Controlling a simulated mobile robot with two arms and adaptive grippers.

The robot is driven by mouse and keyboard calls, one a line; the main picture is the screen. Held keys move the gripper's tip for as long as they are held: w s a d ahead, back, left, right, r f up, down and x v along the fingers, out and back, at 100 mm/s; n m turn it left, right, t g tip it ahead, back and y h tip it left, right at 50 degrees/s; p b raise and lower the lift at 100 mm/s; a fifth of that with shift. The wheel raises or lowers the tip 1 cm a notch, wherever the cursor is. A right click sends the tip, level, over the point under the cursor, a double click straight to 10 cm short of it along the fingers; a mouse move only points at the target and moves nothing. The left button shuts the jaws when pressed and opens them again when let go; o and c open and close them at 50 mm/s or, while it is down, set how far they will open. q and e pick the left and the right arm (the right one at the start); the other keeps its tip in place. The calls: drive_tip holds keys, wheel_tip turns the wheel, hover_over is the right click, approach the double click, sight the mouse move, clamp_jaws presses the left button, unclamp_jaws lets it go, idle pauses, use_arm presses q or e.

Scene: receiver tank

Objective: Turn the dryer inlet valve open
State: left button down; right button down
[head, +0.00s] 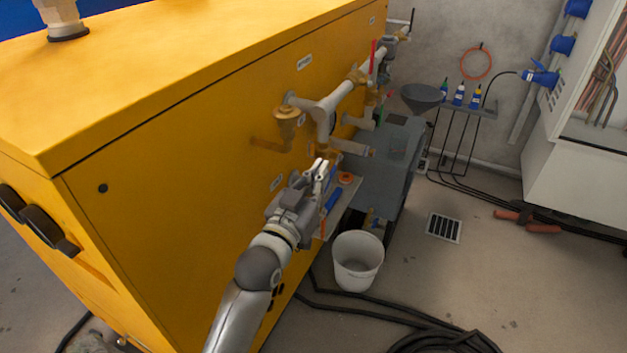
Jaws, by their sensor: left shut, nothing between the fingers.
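Grey and brass pipework (338,100) runs along the side of the yellow cabinet (190,150). A valve with an upright red lever (373,57) sits on it towards the back. Another fitting with an upright dark lever (411,22) is at the far end. The labels are too small to read, so I cannot tell which is the dryer inlet valve. My left gripper (321,170) is shut and empty, in front of the lower pipework near a brass fitting. It partly hides what is behind it, and I cannot tell whether it touches anything. My right gripper is not in view.
A white bucket (358,262) stands on the floor right of my arm. Black hoses (445,338) lie coiled in front. A grey tank (385,165) is beyond the pipework. A thin-legged stand with bottles (459,95) is by the wall. Floor around the drain grate (443,228) is mostly clear.

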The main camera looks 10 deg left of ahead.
use_arm(q)
drive_tip(key=shift+w+d+f, duration=0.1)
drive_tip(key=shift+w+f, duration=0.1)
drive_tip(key=shift+f, duration=0.3)
drive_tip(key=shift+w+d+f, duration=0.1)
drive_tip(key=shift+w+f, duration=0.05)
drive_tip(key=shift+f, duration=0.3)
drive_tip(key=shift+a, duration=0.1)
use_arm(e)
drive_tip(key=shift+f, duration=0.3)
